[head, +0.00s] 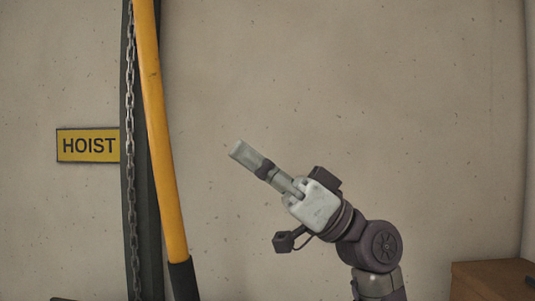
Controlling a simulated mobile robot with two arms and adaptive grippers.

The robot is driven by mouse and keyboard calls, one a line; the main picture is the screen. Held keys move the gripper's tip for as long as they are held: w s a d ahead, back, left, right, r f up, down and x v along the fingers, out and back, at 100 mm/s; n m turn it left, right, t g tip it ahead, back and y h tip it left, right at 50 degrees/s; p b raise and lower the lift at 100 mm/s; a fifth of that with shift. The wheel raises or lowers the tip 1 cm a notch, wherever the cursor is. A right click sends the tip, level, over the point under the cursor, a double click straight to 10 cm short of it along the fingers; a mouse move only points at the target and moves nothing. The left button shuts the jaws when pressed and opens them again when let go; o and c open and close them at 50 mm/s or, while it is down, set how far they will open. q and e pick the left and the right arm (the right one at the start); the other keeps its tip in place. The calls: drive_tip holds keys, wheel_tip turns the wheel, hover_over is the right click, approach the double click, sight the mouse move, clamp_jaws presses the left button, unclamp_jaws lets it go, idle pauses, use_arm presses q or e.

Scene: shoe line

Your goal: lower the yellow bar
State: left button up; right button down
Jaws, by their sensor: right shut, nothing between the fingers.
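The yellow bar (160,125) runs nearly upright down the left part of the head view, leaning slightly so its lower end lies further right. Its top is cut off by the frame edge. A black sleeve (183,281) covers its lower end. My right gripper (238,150) is shut and empty, to the right of the bar and apart from it, in front of the wall. Its fingers point up and to the left. My left gripper is not in view.
A dark post (148,220) stands behind the bar, with a metal chain (130,150) hanging along it. A yellow HOIST sign (88,145) is left of the post. A brown box-like thing (495,280) stands at the lower right. The wall between is bare.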

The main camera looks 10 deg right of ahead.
sight(168, 195)
use_arm(q)
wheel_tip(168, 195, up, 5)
drive_tip(key=p, duration=0.4)
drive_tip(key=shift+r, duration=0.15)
use_arm(e)
drive_tip(key=a+r, duration=0.1)
drive_tip(key=a, duration=0.6)
drive_tip(key=shift+w+r, duration=0.4)
drive_tip(key=shift+w, duration=0.05)
drive_tip(key=shift+a, duration=0.15)
